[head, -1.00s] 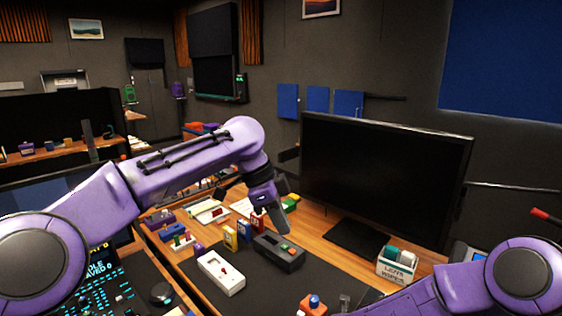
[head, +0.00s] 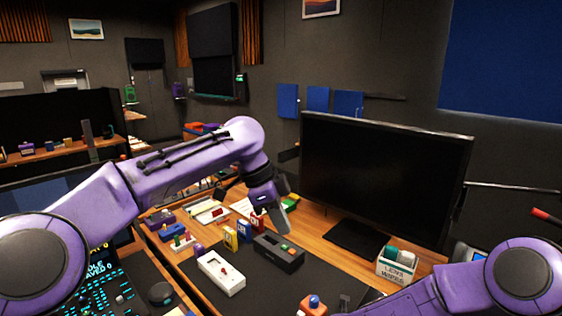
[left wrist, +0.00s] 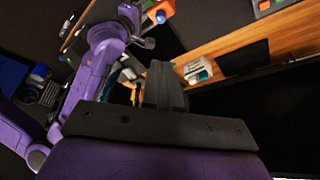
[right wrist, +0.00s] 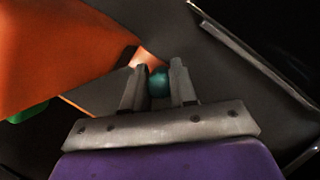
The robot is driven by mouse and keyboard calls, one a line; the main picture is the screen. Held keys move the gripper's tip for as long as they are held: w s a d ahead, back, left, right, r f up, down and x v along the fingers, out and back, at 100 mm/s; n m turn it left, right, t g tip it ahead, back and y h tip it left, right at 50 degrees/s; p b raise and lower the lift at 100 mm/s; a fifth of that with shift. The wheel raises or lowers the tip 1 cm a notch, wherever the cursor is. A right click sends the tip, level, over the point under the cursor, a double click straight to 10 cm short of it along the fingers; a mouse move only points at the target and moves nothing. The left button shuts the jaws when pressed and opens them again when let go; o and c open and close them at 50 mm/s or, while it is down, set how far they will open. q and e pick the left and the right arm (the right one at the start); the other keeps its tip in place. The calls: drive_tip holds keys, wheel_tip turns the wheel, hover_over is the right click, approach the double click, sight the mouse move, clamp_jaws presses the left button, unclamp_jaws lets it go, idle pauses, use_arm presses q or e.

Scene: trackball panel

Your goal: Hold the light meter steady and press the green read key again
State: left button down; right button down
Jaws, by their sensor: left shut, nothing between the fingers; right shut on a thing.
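My right gripper (right wrist: 158,80) is shut on an orange thing with a blue ball (head: 313,303), whose teal ball (right wrist: 158,83) shows between the fingers. In the head view that thing is cut by the bottom edge.
A white device (head: 221,272) lies left of the dark box. Small yellow (head: 230,238) and blue (head: 244,231) boxes stand behind it. A large monitor (head: 385,180) rises at the back. A wipes box (head: 396,264) stands at right.

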idle(0.5)
use_arm(q)
drive_tip(key=w+a+f+n+t, duration=0.3)
drive_tip(key=a+f+n, duration=0.2)
drive_tip(key=f+n, duration=0.65)
drive_tip(key=w+a+f+n+t, duration=0.25)
drive_tip(key=a+f+n, duration=0.25)
drive_tip(key=f+n, duration=0.65)
drive_tip(key=s+d+f+n+t+h, duration=0.1)
drive_tip(key=s+d+f+n+t, duration=0.25)
drive_tip(key=s+d+n, duration=0.8)
drive_tip(key=s+a+n+t+y, duration=0.1)
drive_tip(key=s+a+n, duration=0.1)
drive_tip(key=s+n, duration=0.2)
drive_tip(key=s+a+f+n+t+y, duration=0.1)
drive_tip(key=s+n, duration=0.3)
drive_tip(key=n, duration=0.7)
drive_tip(key=shift+a+t+y, duration=0.45)
drive_tip(key=shift+t+y, duration=0.25)
drive_tip(key=shift+y, duration=0.1)
